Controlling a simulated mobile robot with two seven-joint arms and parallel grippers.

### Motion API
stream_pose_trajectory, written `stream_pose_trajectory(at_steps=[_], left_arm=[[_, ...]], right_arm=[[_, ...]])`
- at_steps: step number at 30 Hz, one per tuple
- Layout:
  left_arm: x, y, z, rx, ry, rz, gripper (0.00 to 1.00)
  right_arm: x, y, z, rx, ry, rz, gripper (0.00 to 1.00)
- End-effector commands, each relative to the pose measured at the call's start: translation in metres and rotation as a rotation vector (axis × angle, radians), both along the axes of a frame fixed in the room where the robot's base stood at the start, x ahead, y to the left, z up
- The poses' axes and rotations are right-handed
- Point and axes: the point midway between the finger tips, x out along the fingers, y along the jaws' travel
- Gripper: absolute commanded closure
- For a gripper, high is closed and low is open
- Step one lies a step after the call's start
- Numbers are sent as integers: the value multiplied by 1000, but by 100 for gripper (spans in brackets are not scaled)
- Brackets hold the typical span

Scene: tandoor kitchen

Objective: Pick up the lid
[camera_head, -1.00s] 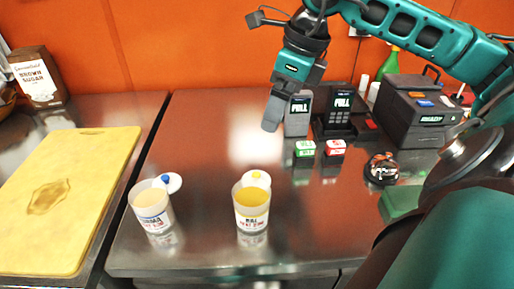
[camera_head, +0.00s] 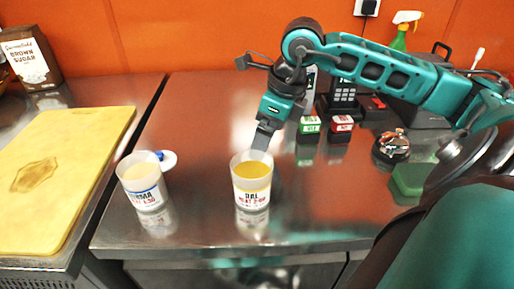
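The dal cup (camera_head: 252,183), with yellow contents and no lid on it, stands upright on the steel counter. My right gripper (camera_head: 261,141) points down just behind its rim. Its fingertips look like one narrow shape, so I cannot tell whether it is open or shut. The pale lid with a yellow knob behind this cup is now hidden by the gripper and cup. The korma cup (camera_head: 143,189) stands open to the left. A white lid with a blue knob (camera_head: 168,161) lies behind it. My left gripper is not in view.
A yellow cutting board (camera_head: 60,170) lies on the left counter, with a brown sugar bag (camera_head: 30,60) behind it. Green (camera_head: 309,127) and red (camera_head: 342,126) boxes and a shiny round object (camera_head: 391,148) stand right. The counter between the cups is clear.

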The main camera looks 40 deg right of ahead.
Motion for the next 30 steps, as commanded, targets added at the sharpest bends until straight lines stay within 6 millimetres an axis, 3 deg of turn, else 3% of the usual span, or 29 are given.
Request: stream_pose_trajectory(at_steps=[7, 17, 30], left_arm=[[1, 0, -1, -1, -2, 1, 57], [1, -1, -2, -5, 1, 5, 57], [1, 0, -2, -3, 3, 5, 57]], right_arm=[[11, 7, -35, 4, 4, -1, 5], [13, 7, -42, 0, 1, 0, 5], [13, 7, -42, 0, 1, 0, 46]])
